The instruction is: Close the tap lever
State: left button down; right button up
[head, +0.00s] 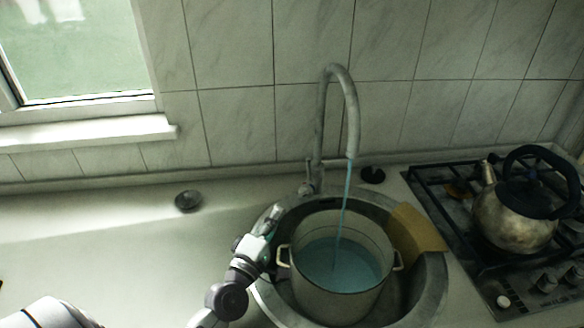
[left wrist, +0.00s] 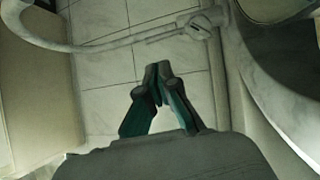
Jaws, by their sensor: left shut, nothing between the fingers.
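The grey gooseneck tap (head: 322,125) stands behind the sink, and a stream of bluish water (head: 345,195) runs from its spout. Its small lever (head: 309,172) is on the left side of the tap's base. In the left wrist view the tap (left wrist: 110,43) crosses the top, with a round fitting (left wrist: 200,26) near its base. My left gripper (head: 274,212) is shut and empty, in front and left of the lever, apart from it. Its closed fingertips (left wrist: 158,70) point toward the tap. My right gripper is not in view.
A two-handled enamel pot (head: 318,293) holding bluish water stands in the round sink (head: 432,290), right of my gripper. A yellowish sponge or cloth (head: 416,231) is at the sink's right. A kettle (head: 512,218) sits on the stove (head: 470,235). The counter (head: 110,235) at left is mostly clear.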

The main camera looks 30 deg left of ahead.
aim_at(308, 168)
pick_arm(q)
jog(key=w+r+p, duration=0.1)
jog(key=w, duration=0.8)
jog(key=w+r+p, duration=0.1)
jog(key=w, duration=0.3)
jog(key=shift+w+a+r+p, duration=0.1)
jog(key=shift+w+r+p, duration=0.05)
jog(key=shift+r+p, duration=0.2)
jog(key=shift+w, duration=0.25)
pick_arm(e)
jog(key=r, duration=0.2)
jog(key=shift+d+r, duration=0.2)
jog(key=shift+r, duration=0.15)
